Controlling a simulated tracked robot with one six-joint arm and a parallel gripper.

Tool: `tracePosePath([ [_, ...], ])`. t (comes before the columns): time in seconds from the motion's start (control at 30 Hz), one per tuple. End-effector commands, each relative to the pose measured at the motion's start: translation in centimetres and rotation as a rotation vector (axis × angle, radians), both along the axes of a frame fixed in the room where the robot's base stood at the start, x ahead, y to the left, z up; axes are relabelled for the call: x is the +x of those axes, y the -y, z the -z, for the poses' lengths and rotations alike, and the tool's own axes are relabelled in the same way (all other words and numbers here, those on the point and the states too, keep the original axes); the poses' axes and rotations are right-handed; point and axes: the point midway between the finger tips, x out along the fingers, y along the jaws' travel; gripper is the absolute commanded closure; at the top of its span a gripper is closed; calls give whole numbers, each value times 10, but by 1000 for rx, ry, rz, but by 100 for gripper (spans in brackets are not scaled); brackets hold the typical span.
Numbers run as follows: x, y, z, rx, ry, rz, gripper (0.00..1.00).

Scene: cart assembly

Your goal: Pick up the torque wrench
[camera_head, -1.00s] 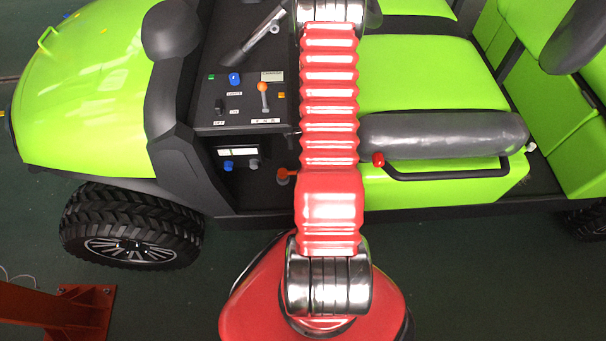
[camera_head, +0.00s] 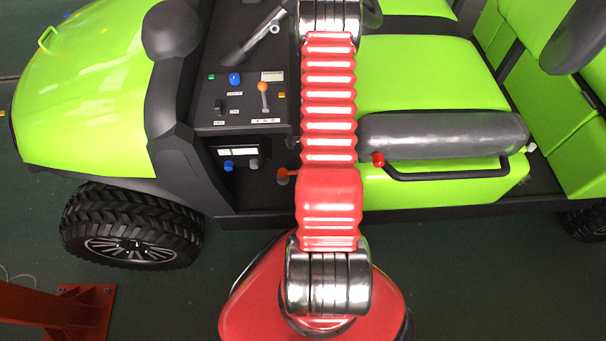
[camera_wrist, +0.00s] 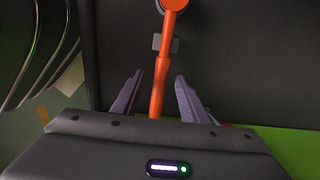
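The torque wrench (camera_wrist: 160,85) appears to be the orange tool in the wrist view, with a round head at the top edge and a shaft running down toward my gripper. It lies in front of a dark panel, over a small grey block. My gripper (camera_wrist: 157,92) is open, with its two purple-grey fingers on either side of the shaft. A gap shows between each finger and the shaft. The lower end of the shaft is hidden behind the gripper body. My gripper is out of sight in the head view.
A green cart (camera_head: 425,75) with a dark dashboard (camera_head: 242,105) fills the head view. Thin cables (camera_wrist: 45,60) hang at the left of the wrist view.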

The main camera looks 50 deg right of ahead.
Motion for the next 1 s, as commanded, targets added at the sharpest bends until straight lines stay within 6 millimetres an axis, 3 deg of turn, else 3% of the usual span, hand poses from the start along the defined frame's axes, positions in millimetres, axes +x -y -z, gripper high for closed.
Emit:
tracePosePath([
  [0.3, 0, 1, 30, 0, 0, 0, 60],
  [0.87, 0, 1, 31, 0, 0, 0, 60],
  [1.0, 0, 1, 31, 0, 0, 0, 68],
])
